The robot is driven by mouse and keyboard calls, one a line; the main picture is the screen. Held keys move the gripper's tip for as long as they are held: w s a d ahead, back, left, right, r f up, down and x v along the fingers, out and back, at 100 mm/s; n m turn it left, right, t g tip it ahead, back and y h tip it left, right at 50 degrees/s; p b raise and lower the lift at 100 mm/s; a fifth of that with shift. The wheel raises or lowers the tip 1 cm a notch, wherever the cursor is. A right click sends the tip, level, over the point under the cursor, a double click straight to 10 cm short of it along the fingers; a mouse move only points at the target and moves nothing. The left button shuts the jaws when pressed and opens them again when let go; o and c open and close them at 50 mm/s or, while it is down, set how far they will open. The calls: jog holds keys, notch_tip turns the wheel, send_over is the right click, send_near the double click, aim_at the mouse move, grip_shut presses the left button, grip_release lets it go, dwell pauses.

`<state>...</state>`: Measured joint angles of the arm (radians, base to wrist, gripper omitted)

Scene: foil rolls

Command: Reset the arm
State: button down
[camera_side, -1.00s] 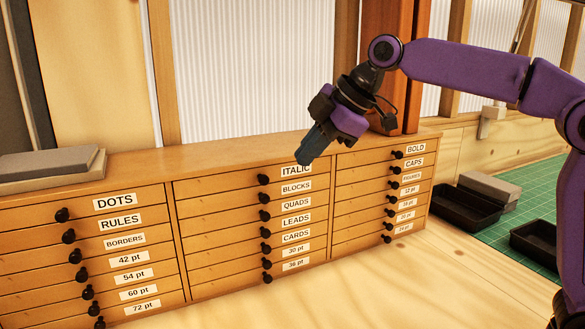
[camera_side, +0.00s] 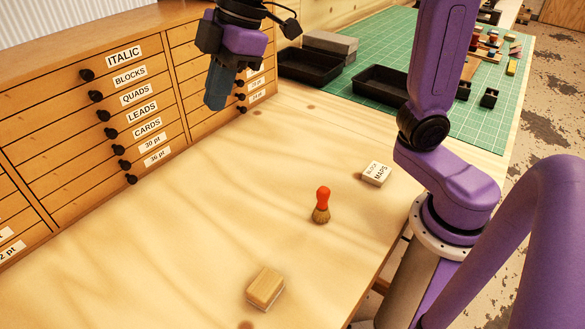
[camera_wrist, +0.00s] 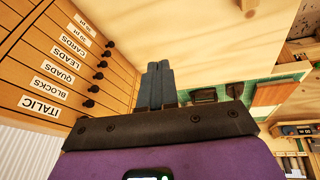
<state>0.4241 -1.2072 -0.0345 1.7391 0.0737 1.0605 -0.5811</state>
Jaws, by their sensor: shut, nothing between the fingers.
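My gripper (camera_side: 216,104) hangs in front of the right-hand column of the drawer cabinet (camera_side: 60,45) in the side view, fingers pointing down. Its two blue-grey fingers are together and hold nothing. They also show side by side in the wrist view (camera_wrist: 157,68). The fingers are above the bench top and cover some of the drawer labels. I cannot tell whether they touch the cabinet front; they look apart from it.
On the bench stand a red-handled brush (camera_side: 322,204), a wooden block (camera_side: 266,287) and a small "BLOCK MAPS" box (camera_side: 376,173). Black trays (camera_side: 310,67) and loose small pieces lie on and by the green mat (camera_side: 410,50).

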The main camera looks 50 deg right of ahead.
jog(key=s+d+f+m+g+h, duration=0.1)
jog(key=s+d+f, duration=0.6)
jog(key=s, duration=0.3)
jog(key=s+d+f+m+g+h, duration=0.1)
jog(key=s+d+f+h, duration=0.1)
jog(key=s+d+f, duration=0.5)
jog(key=s+d, duration=0.1)
jog(key=s, duration=0.2)
jog(key=shift+s+d+f+m, duration=0.2)
jog(key=shift+f+m, duration=0.15)
jog(key=shift+m, duration=0.05)
